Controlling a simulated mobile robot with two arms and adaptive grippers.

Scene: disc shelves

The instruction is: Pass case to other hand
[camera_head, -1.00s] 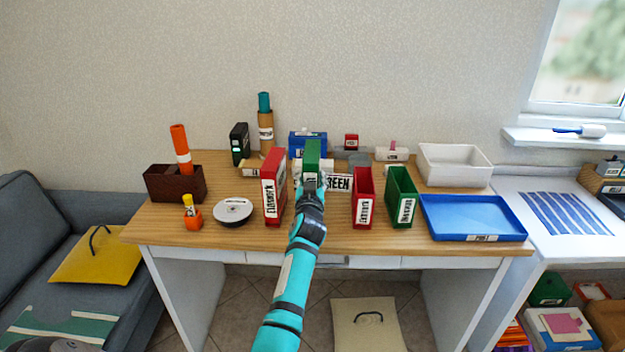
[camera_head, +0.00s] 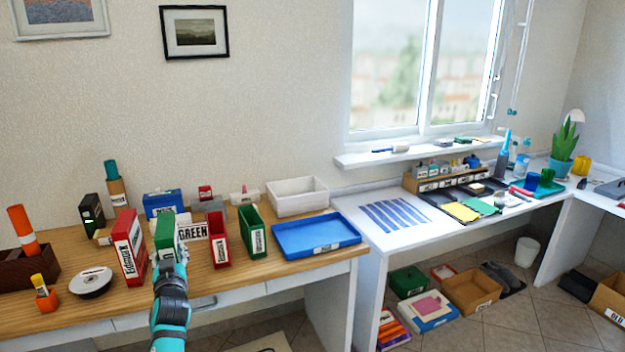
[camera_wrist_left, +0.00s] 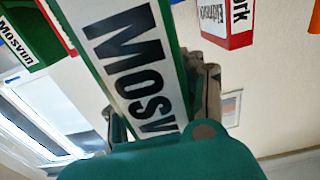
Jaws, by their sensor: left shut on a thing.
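A green case (camera_head: 165,231) stands upright over the desk, between a red case and the GREEN sign. Its white label reads "Mosv..." in the left wrist view (camera_wrist_left: 128,65), where it fills the middle. My left gripper (camera_head: 168,264) is shut on the lower part of this green case. In the wrist view the fingers (camera_wrist_left: 160,110) sit on both sides of it. I cannot tell whether the case touches the desk. My right gripper is in neither view.
A red case (camera_head: 128,247) stands close on the left. The desk front is mostly clear.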

